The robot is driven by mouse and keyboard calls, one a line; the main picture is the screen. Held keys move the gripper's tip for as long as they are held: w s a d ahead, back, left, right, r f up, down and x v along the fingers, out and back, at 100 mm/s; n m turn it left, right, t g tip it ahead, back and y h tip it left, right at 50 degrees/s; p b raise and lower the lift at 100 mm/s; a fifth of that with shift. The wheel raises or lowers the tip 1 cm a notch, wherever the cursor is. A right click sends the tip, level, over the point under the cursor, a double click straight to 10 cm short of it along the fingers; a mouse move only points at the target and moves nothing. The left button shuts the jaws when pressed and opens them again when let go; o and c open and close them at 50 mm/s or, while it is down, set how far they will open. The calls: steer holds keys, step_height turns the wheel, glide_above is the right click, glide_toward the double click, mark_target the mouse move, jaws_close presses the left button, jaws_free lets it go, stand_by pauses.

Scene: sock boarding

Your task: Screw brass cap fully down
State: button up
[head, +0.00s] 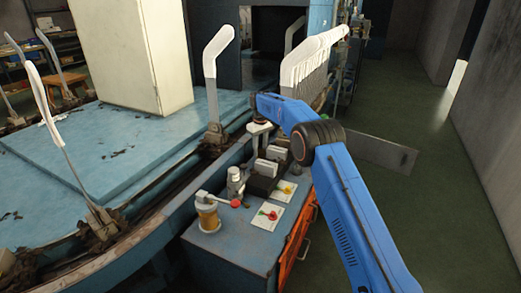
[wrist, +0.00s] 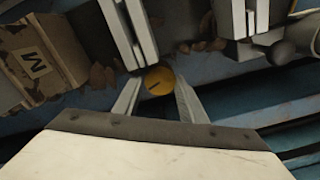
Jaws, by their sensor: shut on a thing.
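In the head view my blue arm reaches over the bench to the machine's edge, and the cap cannot be made out there.
White upright plates (wrist: 124,35) stand close beyond the cap. In the head view, an amber jar (head: 207,216) and cards with coloured pieces (head: 268,214) lie on the bench. Sock boards (head: 213,75) rise nearby. The green floor at right is clear.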

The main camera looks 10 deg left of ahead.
mark_target(260, 151)
steer(key=shift+m, duration=0.5)
steer(key=o, duration=1.1)
steer(key=shift+c, duration=0.2)
steer(key=shift+r, duration=0.15)
step_height(260, 151, up, 17)
